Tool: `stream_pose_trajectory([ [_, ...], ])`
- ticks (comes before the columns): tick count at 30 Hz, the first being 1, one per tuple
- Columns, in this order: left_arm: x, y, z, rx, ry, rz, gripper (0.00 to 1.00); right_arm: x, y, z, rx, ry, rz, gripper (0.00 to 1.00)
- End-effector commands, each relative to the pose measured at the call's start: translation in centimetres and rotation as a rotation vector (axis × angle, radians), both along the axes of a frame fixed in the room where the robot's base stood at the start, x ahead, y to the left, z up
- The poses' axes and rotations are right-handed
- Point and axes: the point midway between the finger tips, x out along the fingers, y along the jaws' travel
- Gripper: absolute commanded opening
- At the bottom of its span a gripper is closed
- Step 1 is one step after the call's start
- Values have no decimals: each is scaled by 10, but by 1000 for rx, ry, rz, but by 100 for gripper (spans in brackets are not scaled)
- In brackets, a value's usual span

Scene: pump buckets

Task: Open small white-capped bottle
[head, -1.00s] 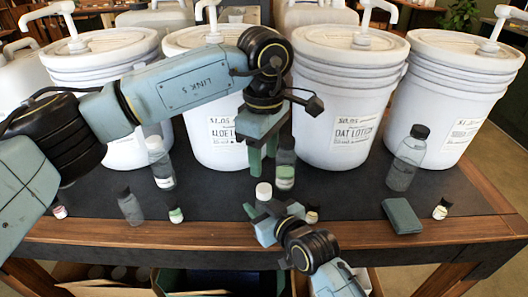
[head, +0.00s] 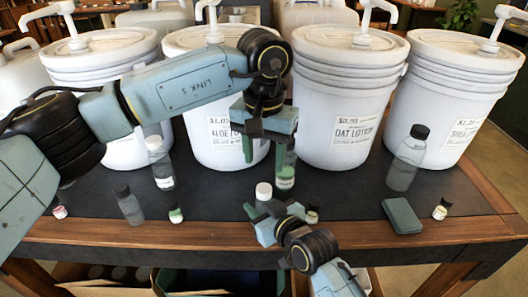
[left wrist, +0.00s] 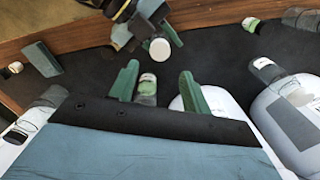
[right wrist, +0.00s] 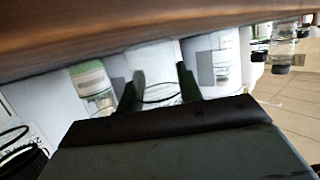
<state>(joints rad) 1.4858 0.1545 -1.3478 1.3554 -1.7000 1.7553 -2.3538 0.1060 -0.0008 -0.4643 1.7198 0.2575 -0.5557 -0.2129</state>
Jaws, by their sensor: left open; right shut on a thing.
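The small white-capped bottle shows in the head view mainly as its white cap (head: 264,190), near the table's front edge. My right gripper (head: 268,213) is shut on it; the bottle's body is mostly hidden. In the left wrist view the same cap (left wrist: 160,49) faces up beyond my left fingertips. My left gripper (head: 264,160) is open and empty, above and behind the cap, apart from it. Its two green fingers (left wrist: 157,72) are spread in the left wrist view. In the right wrist view my right fingers (right wrist: 162,75) show, but the bottle between them is unclear.
A bottle with green contents (head: 286,172) stands just behind my left fingers. A taller white-capped bottle (head: 160,165), a grey bottle (head: 130,208) and several small dark-capped bottles stand around. A teal block (head: 402,216) lies at right. Large pump buckets (head: 345,100) line the back.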

Motion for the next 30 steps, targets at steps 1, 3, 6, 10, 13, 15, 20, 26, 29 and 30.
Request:
stream_pose_trajectory([
  [1,0,0,-6,1,3,-4,48,0,0,0,-1,1,0,0],
  [3,-1,1,-15,2,5,-4,48,0,0,0,-1,1,0,0],
  [6,-1,0,-32,1,5,-3,48,0,0,0,-1,1,0,0],
  [10,-1,0,-52,1,5,-2,48,0,0,0,-1,1,0,0],
  [13,-1,0,-64,2,4,-1,48,0,0,0,-1,1,0,0],
  [15,0,0,-70,1,3,-1,48,0,0,0,-1,1,0,0],
  [20,0,0,-77,0,1,-1,48,0,0,0,-1,1,0,0],
  [26,0,0,-77,0,1,-1,48,0,0,0,-1,1,0,0],
  [29,0,0,-77,0,1,-1,39,0,0,0,-1,1,0,0],
  [30,0,0,-77,0,1,-1,33,0,0,0,-1,1,0,0],
])
